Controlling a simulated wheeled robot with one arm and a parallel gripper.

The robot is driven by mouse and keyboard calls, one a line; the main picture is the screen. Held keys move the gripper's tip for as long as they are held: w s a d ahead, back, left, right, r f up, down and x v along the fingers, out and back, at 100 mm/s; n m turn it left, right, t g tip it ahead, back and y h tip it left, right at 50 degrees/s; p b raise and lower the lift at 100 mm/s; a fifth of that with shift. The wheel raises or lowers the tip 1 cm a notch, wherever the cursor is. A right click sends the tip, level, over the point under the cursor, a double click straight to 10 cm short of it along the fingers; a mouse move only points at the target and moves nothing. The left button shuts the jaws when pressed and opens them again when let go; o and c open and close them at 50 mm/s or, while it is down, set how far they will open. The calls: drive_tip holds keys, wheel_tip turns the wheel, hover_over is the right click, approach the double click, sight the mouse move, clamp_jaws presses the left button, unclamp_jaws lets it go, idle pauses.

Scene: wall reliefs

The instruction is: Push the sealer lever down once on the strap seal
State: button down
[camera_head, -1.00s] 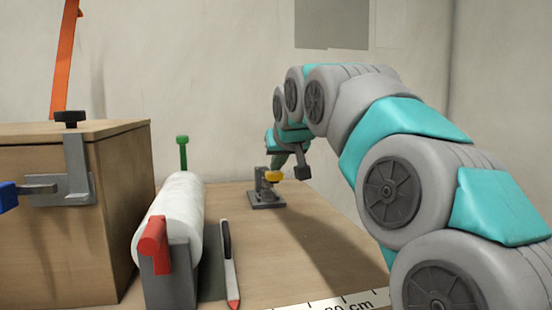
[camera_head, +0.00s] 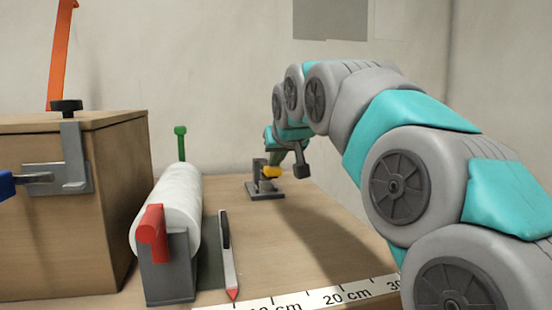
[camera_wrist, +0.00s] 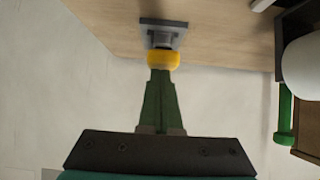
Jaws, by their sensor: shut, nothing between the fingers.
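The strap sealer is a small grey device (camera_head: 258,184) on a dark base plate, standing at the back of the wooden table. Its lever has a yellow tip (camera_head: 271,171) that points right. In the wrist view the yellow tip (camera_wrist: 163,60) lies in front of the grey base (camera_wrist: 163,27). My gripper (camera_wrist: 161,76) has green fingers that are shut with nothing between them. The fingertips meet the yellow tip in the picture and seem to touch it.
A white roll (camera_head: 174,200) with a red handle (camera_head: 152,233) stands front left. A wooden box (camera_head: 55,225) with a clamp fills the left. A ruler strip (camera_head: 330,296) runs along the front. The table right of the sealer is clear.

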drive_tip(key=p+v, duration=0.3)
drive_tip(key=v, duration=0.8)
drive_tip(key=shift+s+r, duration=0.15)
drive_tip(key=shift+s, duration=0.1)
